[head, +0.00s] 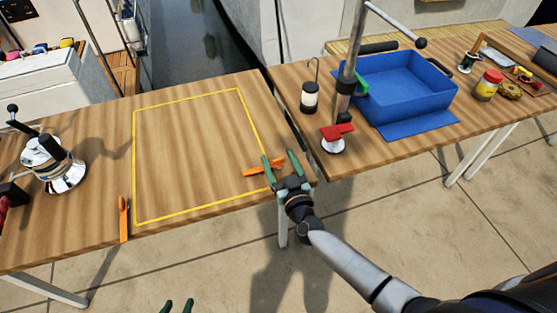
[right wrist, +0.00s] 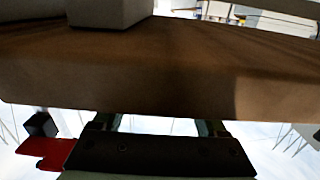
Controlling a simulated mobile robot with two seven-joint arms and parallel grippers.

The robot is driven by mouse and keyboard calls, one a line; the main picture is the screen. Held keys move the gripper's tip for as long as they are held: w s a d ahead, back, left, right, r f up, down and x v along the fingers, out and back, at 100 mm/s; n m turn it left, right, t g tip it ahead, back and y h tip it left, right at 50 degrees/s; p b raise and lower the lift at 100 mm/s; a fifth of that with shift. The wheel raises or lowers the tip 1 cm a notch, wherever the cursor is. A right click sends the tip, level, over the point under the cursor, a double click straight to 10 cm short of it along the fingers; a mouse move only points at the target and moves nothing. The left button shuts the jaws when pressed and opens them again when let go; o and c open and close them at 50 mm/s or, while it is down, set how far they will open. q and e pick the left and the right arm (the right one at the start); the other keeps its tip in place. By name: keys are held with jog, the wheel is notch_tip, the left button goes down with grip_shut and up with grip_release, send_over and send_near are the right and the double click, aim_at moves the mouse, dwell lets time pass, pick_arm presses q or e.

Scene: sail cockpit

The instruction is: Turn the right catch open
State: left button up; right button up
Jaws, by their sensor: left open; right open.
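The right catch (head: 254,170) is an orange bar at the right side of the yellow outline on the left table. It lies crosswise over the yellow line, and a finger of my right gripper covers part of it. My right gripper (head: 279,157) is open, its green fingers at the table's right end, by the catch. I cannot tell whether they touch it. In the right wrist view its fingers (right wrist: 160,126) show below a brown wooden edge; the catch is not clear there. A second orange catch (head: 124,220) lies along the outline's left side. My left gripper (head: 177,306) is open at the bottom edge.
A chrome winch (head: 55,165) stands left of the yellow outline (head: 134,165). A second table bears a lantern (head: 310,97), a blue bin (head: 410,85), a red-topped fitting (head: 333,140) and a jar (head: 488,86). A narrow gap separates the tables. The outlined area is bare.

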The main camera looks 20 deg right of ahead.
jog(key=shift+w, duration=0.1)
jog(key=shift+c, duration=0.3)
grip_shut()
dwell(0.4)
dwell(0.7)
